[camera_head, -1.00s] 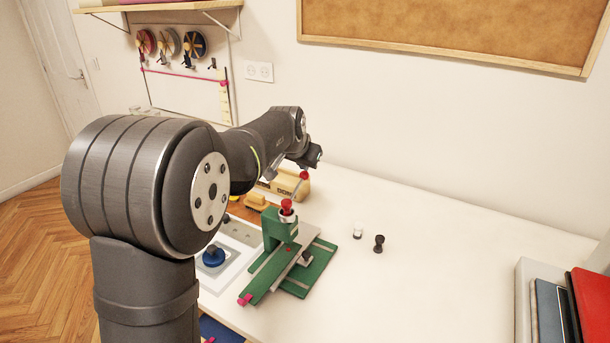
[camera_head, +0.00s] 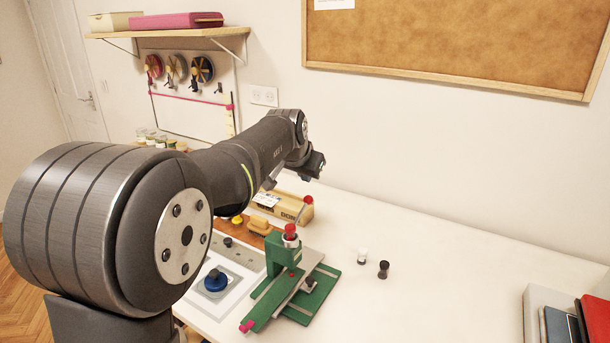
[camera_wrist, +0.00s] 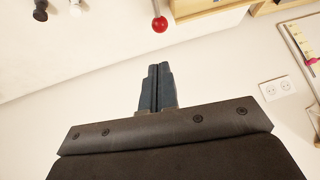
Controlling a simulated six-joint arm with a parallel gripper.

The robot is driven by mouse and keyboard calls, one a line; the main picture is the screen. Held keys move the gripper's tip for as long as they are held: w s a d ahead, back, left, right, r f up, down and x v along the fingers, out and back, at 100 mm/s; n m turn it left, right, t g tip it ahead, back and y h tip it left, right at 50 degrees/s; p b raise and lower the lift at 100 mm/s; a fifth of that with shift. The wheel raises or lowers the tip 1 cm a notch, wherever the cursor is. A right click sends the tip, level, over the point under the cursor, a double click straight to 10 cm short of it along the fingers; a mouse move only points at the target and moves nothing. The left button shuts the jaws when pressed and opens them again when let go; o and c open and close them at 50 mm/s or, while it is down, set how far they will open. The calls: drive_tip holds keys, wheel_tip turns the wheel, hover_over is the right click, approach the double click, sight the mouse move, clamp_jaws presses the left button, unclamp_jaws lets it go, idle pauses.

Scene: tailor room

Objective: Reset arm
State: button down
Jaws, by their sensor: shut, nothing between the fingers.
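My gripper (camera_wrist: 157,88) is shut and empty in the wrist view, its two dark fingers pressed together against the pale wall and table. In the head view my arm reaches from the lower left over the back of the white table (camera_head: 450,260), and the fingers are hard to make out there. The gripper touches nothing that I can see. A red ball knob (camera_wrist: 159,24) on a thin rod shows beyond the fingertips in the wrist view, apart from them.
A green press (camera_head: 290,285) with a red-topped knob stands on the table. A black piece (camera_head: 383,270) and a white piece (camera_head: 362,256) stand to its right. A blue round knob (camera_head: 216,281) sits at left. A bin with books (camera_head: 560,325) is at lower right. The table's right middle is clear.

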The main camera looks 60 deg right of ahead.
idle(0.4)
drive_tip(key=shift+w+f+h, duration=0.75)
drive_tip(key=shift+f+h, duration=0.45)
drive_tip(key=shift+f, duration=1.9)
drive_tip(key=v, duration=0.6)
drive_tip(key=shift+a+r, duration=0.25)
drive_tip(key=shift+a, duration=0.05)
drive_tip(key=shift+s, duration=0.15)
